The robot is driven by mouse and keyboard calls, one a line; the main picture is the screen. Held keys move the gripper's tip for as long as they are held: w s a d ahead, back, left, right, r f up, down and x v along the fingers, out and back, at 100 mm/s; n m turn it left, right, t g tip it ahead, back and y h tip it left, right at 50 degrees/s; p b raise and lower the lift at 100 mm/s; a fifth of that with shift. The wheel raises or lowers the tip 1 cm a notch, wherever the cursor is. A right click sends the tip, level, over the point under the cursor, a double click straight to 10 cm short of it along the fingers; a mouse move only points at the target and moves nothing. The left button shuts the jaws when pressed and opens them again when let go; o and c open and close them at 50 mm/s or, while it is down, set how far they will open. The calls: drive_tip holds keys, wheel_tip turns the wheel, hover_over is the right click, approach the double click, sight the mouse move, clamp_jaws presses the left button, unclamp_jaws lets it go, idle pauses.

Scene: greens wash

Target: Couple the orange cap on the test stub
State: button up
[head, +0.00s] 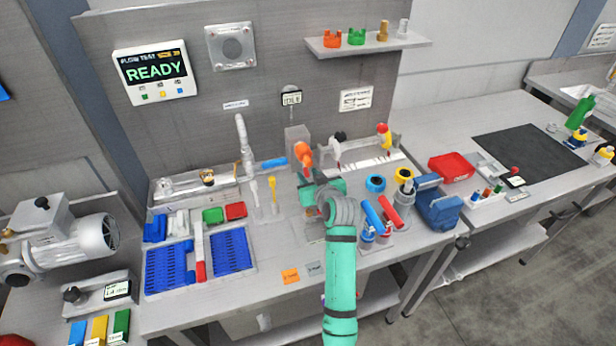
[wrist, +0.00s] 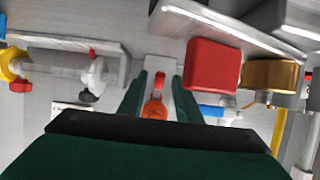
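In the head view an orange part (head: 303,153), which looks like the orange cap, sits at the front of a grey box-shaped fixture (head: 297,135) at the back of the bench. My gripper (head: 322,192) is just in front of and below it. In the wrist view an orange round part (wrist: 155,109) with a redder tip above it shows between the fingers of my gripper (wrist: 160,95), against a pale grey plate. The fingers look spread, with gaps on both sides of the orange part. The test stub itself is not clearly visible; I cannot tell whether the cap touches it.
A rack with red and yellow knobs (head: 385,135) stands right of the fixture. Blue and yellow rings (head: 375,183), red and blue handled tools (head: 390,212) and a blue bin (head: 438,208) are close on the right. A pale upright tap (head: 244,140) stands left. The front bench strip is mostly clear.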

clamp_jaws()
drive_tip(key=shift+r+g, duration=0.5)
drive_tip(key=shift+g, duration=0.3)
drive_tip(key=shift+s+r+g+h, duration=0.2)
drive_tip(key=shift+r+g+h, duration=0.25)
drive_tip(key=shift+g, duration=0.35)
drive_tip(key=shift+d+f, duration=0.15)
drive_tip(key=shift+o, duration=0.3)
unclamp_jaws()
drive_tip(key=shift+s, duration=0.1)
drive_tip(key=v, duration=1.1)
drive_tip(key=shift+c, duration=0.3)
